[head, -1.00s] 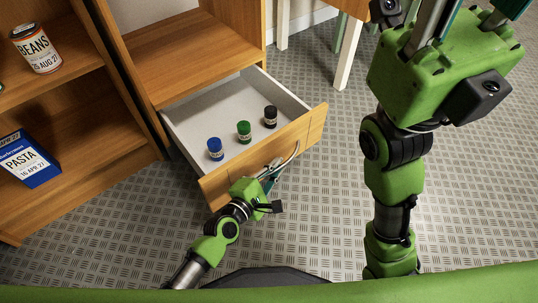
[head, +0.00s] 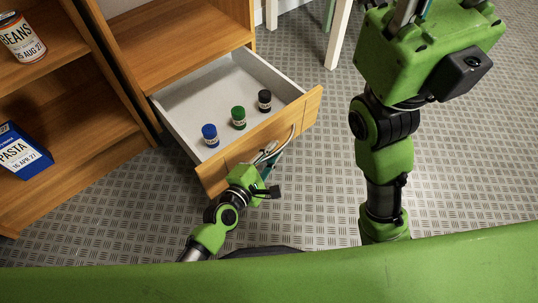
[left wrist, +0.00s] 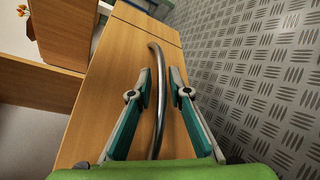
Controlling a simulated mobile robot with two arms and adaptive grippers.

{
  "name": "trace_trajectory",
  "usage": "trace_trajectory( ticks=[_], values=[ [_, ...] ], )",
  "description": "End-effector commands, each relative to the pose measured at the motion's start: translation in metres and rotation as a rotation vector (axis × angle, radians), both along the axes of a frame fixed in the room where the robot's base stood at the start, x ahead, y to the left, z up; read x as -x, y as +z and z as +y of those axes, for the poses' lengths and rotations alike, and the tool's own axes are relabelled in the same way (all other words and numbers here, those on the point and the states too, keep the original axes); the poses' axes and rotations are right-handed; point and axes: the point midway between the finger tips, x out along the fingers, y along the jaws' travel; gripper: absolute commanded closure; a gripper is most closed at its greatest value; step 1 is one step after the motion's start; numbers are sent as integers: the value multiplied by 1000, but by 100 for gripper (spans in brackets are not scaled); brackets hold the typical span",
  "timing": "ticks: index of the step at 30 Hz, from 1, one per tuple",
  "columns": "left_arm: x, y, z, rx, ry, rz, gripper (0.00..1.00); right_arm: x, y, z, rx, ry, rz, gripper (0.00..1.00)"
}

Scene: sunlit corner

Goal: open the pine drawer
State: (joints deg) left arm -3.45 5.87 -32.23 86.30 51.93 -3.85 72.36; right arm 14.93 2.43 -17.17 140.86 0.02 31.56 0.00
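The pine drawer stands pulled out of the wooden cabinet, its wooden front (head: 225,162) toward me and its white inside showing. A curved metal handle (head: 293,140) is on the front; it also shows in the left wrist view (left wrist: 157,120). My left gripper (head: 270,154) is at the handle. In the left wrist view its fingers (left wrist: 160,88) stand apart on either side of the bar, with a small gap showing. My right gripper (head: 425,50) is raised at the upper right; its fingertips are out of frame.
Blue (head: 210,136), green (head: 239,118) and black (head: 265,100) small jars stand upright in the drawer. A beans can (head: 22,42) and a pasta box (head: 22,155) are on the left shelves. White furniture legs (head: 338,38) stand behind. Floor to the drawer's right is clear.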

Motion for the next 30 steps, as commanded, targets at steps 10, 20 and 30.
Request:
trace_trajectory(
  ticks=[10,20,30],
  values=[
    [47,10,32,-3,-1,3,82,0,0,0,0,0,0,60],
    [89,22,63,-3,-1,1,82,0,0,0,0,0,0,60],
    [95,25,67,-1,0,1,82,0,0,0,0,0,0,60]
  ],
)
